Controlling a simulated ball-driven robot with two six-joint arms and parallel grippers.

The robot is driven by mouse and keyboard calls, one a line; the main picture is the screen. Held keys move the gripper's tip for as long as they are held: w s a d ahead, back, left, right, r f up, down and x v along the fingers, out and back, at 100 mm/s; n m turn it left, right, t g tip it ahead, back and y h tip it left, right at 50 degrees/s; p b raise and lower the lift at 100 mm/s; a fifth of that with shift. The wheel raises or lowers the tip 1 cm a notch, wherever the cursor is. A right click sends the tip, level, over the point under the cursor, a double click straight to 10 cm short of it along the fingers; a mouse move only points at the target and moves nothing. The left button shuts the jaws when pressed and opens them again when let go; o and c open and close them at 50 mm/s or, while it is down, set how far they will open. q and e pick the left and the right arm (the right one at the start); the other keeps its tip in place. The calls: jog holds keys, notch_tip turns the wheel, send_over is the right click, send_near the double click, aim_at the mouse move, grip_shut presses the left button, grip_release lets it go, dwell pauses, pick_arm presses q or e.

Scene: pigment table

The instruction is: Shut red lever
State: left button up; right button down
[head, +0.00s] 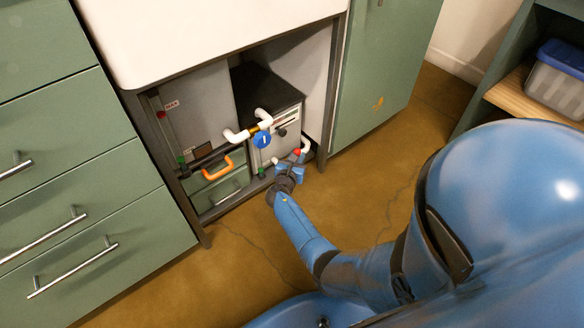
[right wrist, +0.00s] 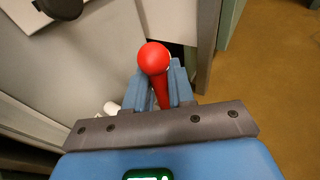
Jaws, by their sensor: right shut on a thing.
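The red lever (head: 297,152) shows as a small red tip at the lower right of the pipework under the counter, in the head view. In the right wrist view the red lever (right wrist: 155,60) has a round ball knob on a red stem. My right gripper (head: 287,172) reaches into the cabinet opening from the lower right. Its blue fingers, also in the right wrist view (right wrist: 160,90), are shut on the lever's stem just below the knob. The lever's base is hidden behind the fingers. My left gripper is not in view.
White pipework (head: 237,135), a blue round handle (head: 262,139) and an orange handle (head: 217,168) sit left of the lever. A green cabinet door (head: 375,75) stands to the right. Green drawers (head: 75,180) are at left. The brown floor in front is mostly clear.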

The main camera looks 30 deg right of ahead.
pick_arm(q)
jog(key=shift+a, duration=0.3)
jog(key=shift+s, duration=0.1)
pick_arm(e)
jog(key=c, duration=1.1)
grip_release()
jog(key=shift+o, duration=0.2)
jog(key=shift+a, duration=0.1)
